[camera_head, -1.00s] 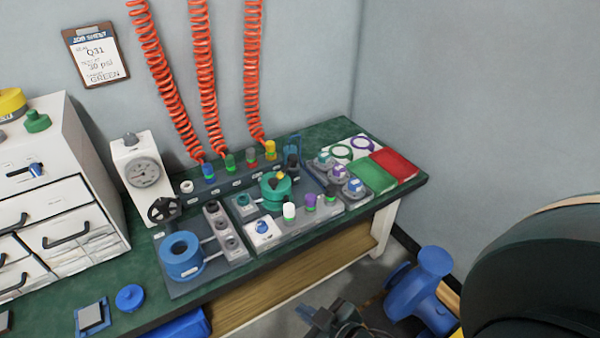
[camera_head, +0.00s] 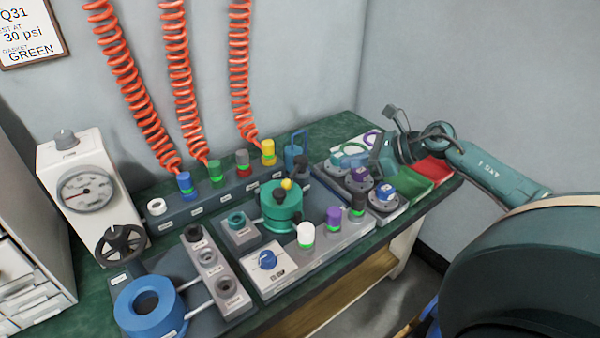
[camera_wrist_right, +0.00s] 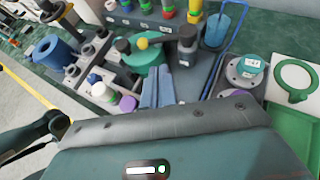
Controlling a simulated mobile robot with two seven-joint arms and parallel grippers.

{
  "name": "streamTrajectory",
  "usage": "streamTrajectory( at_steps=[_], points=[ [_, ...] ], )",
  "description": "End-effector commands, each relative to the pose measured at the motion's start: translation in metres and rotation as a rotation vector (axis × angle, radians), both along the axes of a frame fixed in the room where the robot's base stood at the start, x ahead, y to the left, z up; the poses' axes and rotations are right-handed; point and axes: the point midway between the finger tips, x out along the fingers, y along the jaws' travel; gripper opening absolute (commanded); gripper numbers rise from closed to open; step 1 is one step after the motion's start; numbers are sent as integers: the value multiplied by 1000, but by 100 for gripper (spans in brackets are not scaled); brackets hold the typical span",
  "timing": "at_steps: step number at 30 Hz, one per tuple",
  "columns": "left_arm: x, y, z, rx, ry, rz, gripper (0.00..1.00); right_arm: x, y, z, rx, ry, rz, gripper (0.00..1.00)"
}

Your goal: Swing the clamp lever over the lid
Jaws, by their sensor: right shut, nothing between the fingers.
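The green round vessel (camera_head: 280,212) stands on the bench fixture, with its green lid (camera_head: 280,192) on top. A yellow ball (camera_head: 286,184) and a dark part show over the lid; I cannot tell which piece is the clamp lever. A black-topped post (camera_head: 302,166) stands just behind and right of it. In the right wrist view the vessel (camera_wrist_right: 150,70), yellow ball (camera_wrist_right: 143,43) and black-topped post (camera_wrist_right: 187,42) lie just beyond my fingers. My right gripper (camera_head: 368,164) is shut and empty, right of the vessel; its fingers show in the wrist view (camera_wrist_right: 157,88). My left gripper is out of view.
Capped fittings (camera_head: 359,178) stand right of the vessel, under my right arm. White, purple and black knobs (camera_head: 333,218) stand in front. Red coiled hoses (camera_head: 180,80) hang behind. A blue ring (camera_head: 148,305) and a gauge box (camera_head: 80,195) are left.

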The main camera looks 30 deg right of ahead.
Motion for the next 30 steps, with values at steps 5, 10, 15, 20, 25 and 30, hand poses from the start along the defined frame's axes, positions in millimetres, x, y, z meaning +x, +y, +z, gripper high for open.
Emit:
streamTrajectory(
  at_steps=[5, 10, 15, 20, 25, 30],
  points=[
    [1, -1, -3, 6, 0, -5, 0, 20, 15, -12, 8, -6, -1, 0],
    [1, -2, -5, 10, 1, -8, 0, 42, 33, -27, 11, -4, -2, 0],
    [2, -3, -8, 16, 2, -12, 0, 66, 52, -44, 10, -3, -1, 0],
    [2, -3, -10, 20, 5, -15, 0, 81, 63, -56, 9, 0, -2, 0],
    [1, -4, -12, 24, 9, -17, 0, 89, 69, -62, 7, 0, -2, 0],
    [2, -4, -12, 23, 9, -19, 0, 90, 69, -63, 6, 1, -2, 0]
  ],
)
